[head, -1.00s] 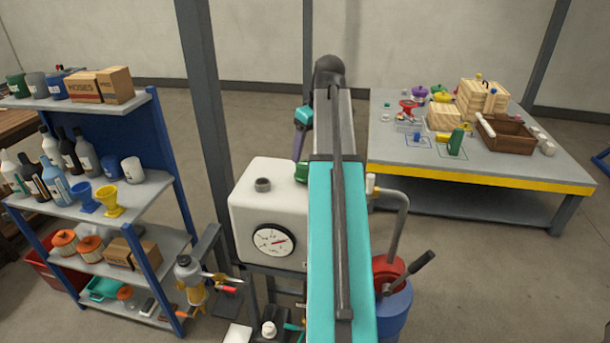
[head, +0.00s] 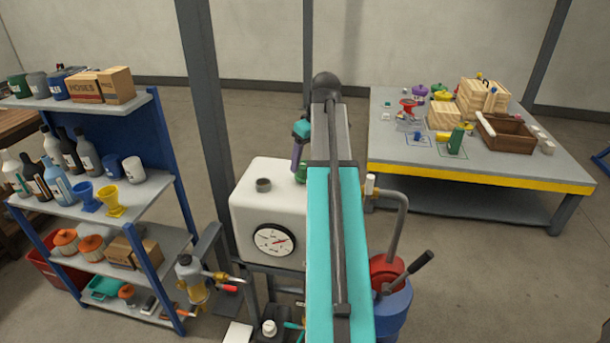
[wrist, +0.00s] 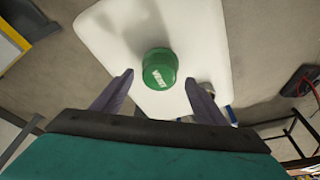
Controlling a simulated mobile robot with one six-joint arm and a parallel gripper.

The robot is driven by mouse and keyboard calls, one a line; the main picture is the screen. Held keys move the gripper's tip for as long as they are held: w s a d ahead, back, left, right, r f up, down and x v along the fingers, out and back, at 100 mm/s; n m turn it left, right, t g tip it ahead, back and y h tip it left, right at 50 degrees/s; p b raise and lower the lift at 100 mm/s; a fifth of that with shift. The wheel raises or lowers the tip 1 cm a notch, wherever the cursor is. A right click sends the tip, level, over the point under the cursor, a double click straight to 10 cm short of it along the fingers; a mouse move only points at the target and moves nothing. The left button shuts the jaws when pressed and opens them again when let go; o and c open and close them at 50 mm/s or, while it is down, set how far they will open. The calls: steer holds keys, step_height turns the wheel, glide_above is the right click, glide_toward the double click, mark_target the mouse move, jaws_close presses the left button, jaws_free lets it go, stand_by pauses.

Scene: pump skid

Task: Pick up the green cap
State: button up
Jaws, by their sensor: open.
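The green cap (wrist: 160,68) shows in the wrist view, with pale lettering on its top. It sits on the white tank (wrist: 118,28), slightly ahead of my gripper (wrist: 163,80). The two purple fingers are spread, one to each side of the cap's near edge, with nothing between them touching it that I can see. In the head view a small part of the green cap (head: 301,172) shows on the white tank (head: 262,205), just below a purple finger (head: 298,152). My arm hides the rest of the cap and the other finger.
A hand pump (head: 390,275) with a bent pipe is at right. A loaded shelf (head: 90,200) stands at left.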

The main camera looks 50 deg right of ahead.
mark_target(305, 164)
steer(key=shift+p+x, duration=0.3)
steer(key=shift+x, duration=1.25)
steer(key=c, duration=1.3)
steer(key=shift+r, duration=0.1)
steer(key=shift+c, duration=0.2)
steer(key=shift+r+b, duration=0.95)
steer(key=shift+r, duration=4)
